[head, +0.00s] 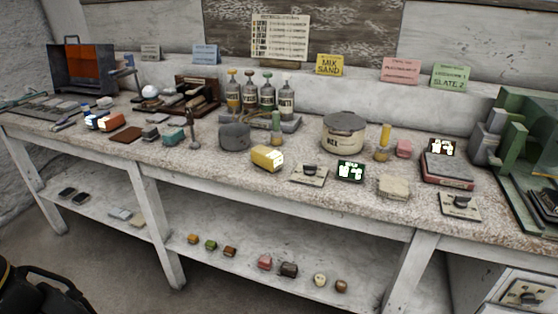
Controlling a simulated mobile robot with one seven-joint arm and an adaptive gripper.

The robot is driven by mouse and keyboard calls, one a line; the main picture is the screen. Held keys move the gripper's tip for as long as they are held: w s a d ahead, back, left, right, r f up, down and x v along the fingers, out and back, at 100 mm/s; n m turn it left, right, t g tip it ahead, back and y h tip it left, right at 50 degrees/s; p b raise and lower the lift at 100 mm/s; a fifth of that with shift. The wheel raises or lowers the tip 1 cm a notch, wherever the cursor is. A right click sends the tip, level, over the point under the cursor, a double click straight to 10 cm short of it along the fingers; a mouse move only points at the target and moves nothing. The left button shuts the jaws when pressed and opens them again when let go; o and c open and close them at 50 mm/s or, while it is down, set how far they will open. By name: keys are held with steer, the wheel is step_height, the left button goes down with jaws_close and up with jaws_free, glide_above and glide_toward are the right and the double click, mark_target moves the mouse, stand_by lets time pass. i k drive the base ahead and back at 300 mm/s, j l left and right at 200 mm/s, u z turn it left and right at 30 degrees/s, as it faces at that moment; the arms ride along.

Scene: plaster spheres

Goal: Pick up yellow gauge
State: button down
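The yellow gauge (267,157) appears to be the small yellow box with a bright lit face on its right end. It lies on the speckled worktop (225,172) near the front edge, around the middle of the head view. It stands apart from its neighbours and nothing covers it. A small yellow-topped cylinder (384,139) stands farther right. I cannot make out my gripper in this view, so its place and state do not show.
A grey lump (234,136) sits behind left of the gauge. A switch plate (309,174) and a dark lit display (350,171) lie to its right. A round tin (344,132) stands behind right. A black object (40,292), unclear, fills the lower left corner.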

mark_target(267, 159)
steer(key=u, duration=0.15)
steer(key=z, duration=1.55)
steer(key=u, duration=1.5)
steer(key=j+z, duration=0.2)
steer(key=z, duration=0.2)
steer(key=i+j+z, duration=0.1)
steer(key=j+z, duration=0.15)
steer(key=z, duration=0.2)
steer(key=j+z, duration=0.2)
steer(key=z, duration=0.2)
steer(key=j+z, duration=0.25)
steer(key=j, duration=0.35)
steer(key=k+j+z, duration=0.25)
steer(key=j, duration=0.3)
steer(key=i, duration=0.1)
